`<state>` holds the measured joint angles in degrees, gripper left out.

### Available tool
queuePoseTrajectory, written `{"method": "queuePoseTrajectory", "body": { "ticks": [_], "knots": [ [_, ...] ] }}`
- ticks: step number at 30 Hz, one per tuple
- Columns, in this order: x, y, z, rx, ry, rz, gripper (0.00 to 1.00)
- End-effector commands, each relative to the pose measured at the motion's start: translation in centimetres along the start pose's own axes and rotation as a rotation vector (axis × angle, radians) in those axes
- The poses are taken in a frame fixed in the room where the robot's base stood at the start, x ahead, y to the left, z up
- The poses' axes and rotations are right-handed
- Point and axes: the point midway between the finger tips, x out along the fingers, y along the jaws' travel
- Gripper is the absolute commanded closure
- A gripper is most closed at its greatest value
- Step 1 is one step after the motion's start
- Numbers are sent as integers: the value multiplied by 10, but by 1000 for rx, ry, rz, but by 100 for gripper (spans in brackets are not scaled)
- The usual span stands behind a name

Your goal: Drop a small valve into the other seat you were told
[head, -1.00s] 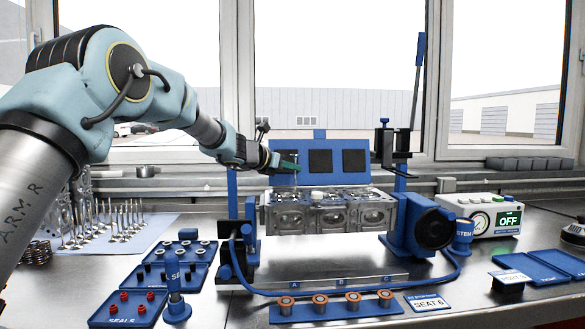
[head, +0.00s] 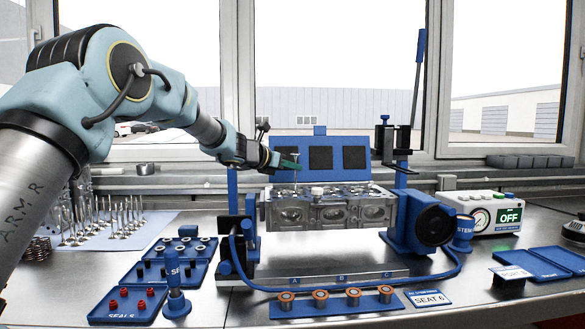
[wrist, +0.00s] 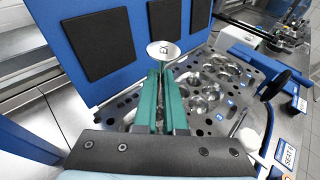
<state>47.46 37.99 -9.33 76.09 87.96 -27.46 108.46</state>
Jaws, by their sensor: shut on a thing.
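My gripper (wrist: 160,78) is shut on a small valve (wrist: 163,50), whose pale round disc faces up with dark letters on it. In the head view my gripper (head: 291,163) is above the left end of the cylinder head (head: 330,213), and the valve stands upright in it, clear of the deck. The valve's lower stem is mostly hidden by the green fingers in the wrist view. The cylinder head's deck (wrist: 236,112) shows several round chambers with seats to the right of the fingers. The seat under the valve is hidden.
A blue panel with black pads (head: 355,158) stands right behind the cylinder head. A small white piece (head: 317,190) sits on the deck. A SEAT 6 card (head: 430,299) lies in front. Loose valves (head: 110,222) stand at the left.

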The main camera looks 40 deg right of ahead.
Motion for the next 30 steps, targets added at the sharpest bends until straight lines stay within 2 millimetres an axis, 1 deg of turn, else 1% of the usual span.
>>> {"method": "queuePoseTrajectory", "body": {
  "ticks": [30],
  "knots": [
    [6,0,-18,0,-1,0,100]
  ]
}}
